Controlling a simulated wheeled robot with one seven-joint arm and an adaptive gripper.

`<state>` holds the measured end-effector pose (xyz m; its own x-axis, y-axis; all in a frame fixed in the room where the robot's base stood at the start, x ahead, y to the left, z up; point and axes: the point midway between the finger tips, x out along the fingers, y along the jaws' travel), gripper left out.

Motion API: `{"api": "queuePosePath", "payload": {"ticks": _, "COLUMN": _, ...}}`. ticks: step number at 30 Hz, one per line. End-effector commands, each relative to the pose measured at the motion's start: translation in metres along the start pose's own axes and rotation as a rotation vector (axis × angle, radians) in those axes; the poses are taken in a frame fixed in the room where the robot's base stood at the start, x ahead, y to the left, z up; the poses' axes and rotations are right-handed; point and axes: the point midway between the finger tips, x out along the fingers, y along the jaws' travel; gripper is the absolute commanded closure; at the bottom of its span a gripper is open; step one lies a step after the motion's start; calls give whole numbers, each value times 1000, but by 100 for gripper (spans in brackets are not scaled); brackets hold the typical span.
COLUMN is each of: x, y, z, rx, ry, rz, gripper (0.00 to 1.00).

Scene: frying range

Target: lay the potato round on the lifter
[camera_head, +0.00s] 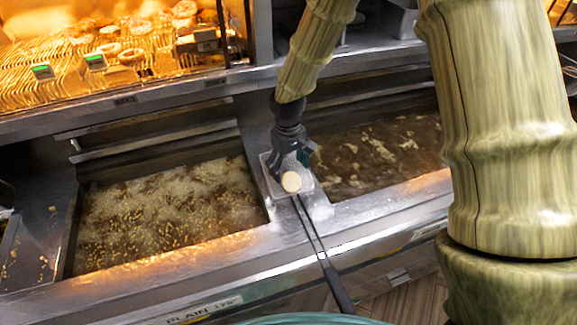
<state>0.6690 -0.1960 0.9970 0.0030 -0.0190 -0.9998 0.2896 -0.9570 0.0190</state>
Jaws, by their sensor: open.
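The potato round (291,182) is a small pale disc lying on the mesh head of the lifter (305,188). The lifter rests on the metal strip between the two fryer vats, and its long dark handle (318,245) reaches over the front edge. My gripper (290,163) is open just above and behind the potato round, over the lifter head. The fingertips are small and dark here, and I cannot tell whether they touch the round.
A left vat (165,210) of bubbling oil holds many small bits. A right vat (375,155) of darker oil lies on the other side. Behind stands a lit rack (100,60) with fried rings. A teal rim (310,320) shows at the bottom edge.

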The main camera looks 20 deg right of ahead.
Motion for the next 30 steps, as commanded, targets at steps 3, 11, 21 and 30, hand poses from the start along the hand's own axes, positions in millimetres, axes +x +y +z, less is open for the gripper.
{"api": "queuePosePath", "payload": {"ticks": 3, "x": -10, "y": 0, "z": -1, "rx": 1, "ry": 2, "rz": 0, "gripper": 23}}
{"api": "queuePosePath", "payload": {"ticks": 11, "x": -50, "y": 0, "z": -1, "rx": 1, "ry": 4, "rz": 0, "gripper": 23}}
{"api": "queuePosePath", "payload": {"ticks": 21, "x": -102, "y": 0, "z": -1, "rx": 1, "ry": 3, "rz": 0, "gripper": 23}}
{"api": "queuePosePath", "payload": {"ticks": 30, "x": -118, "y": 0, "z": 0, "rx": -1, "ry": 0, "rz": 0, "gripper": 23}}
